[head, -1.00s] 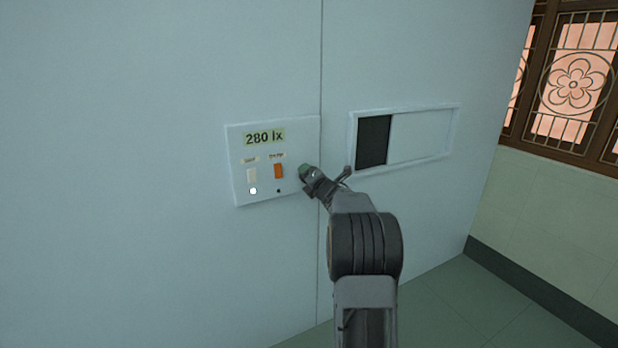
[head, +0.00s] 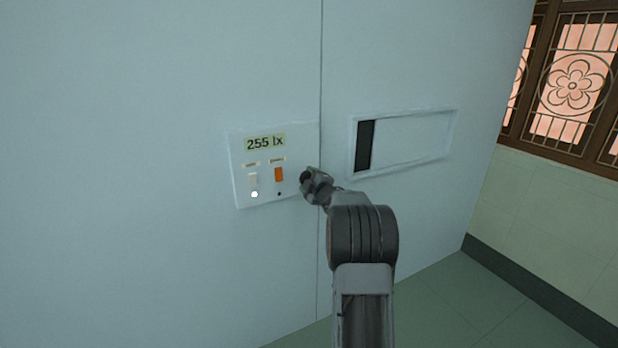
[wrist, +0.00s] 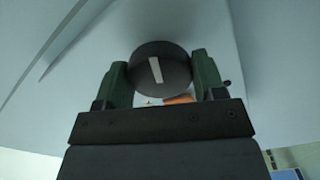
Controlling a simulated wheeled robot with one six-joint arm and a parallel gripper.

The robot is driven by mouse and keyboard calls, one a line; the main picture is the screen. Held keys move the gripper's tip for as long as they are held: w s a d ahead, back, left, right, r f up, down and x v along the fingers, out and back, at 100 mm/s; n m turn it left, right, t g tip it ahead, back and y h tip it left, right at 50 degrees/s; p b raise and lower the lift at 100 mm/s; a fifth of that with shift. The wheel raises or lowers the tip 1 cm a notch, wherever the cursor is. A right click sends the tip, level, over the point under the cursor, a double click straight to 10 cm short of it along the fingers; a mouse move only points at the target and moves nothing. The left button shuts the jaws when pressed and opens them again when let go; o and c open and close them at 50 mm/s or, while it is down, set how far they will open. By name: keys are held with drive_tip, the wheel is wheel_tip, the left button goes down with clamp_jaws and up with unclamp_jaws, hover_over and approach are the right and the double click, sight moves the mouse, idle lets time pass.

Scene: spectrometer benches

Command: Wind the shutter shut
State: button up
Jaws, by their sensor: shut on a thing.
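The shutter (head: 408,140) is a pale panel in a white frame on the wall, at the right in the head view. A narrow dark opening (head: 365,146) shows at its left end. A round dark knob (wrist: 160,68) with a white mark sits between the green fingers of my gripper (wrist: 160,80) in the wrist view. My gripper (head: 308,179) is shut on the knob at the right edge of the control panel (head: 240,190). The knob is mostly hidden by my gripper in the head view. The panel's display (head: 264,142) reads 255 lx.
Left of the knob are a white rocker switch (head: 253,181) with a lit white lamp (head: 254,194) below it, and an orange switch (head: 279,174) with a dark lamp. A barred window (head: 570,85) is at the far right. The floor at the right is clear.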

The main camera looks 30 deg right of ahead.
drive_tip(key=m+p, duration=0.3)
drive_tip(key=m, duration=0.3)
drive_tip(key=shift+r, duration=0.1)
drive_tip(key=m+p, duration=0.2)
drive_tip(key=m, duration=0.1)
drive_tip(key=shift+m, duration=0.4)
drive_tip(key=shift+m+p, duration=0.75)
drive_tip(key=shift+m, duration=1.15)
drive_tip(key=o, duration=0.9)
drive_tip(key=s+a, duration=0.1)
drive_tip(key=s, duration=1.2)
drive_tip(key=shift+s+a, duration=0.4)
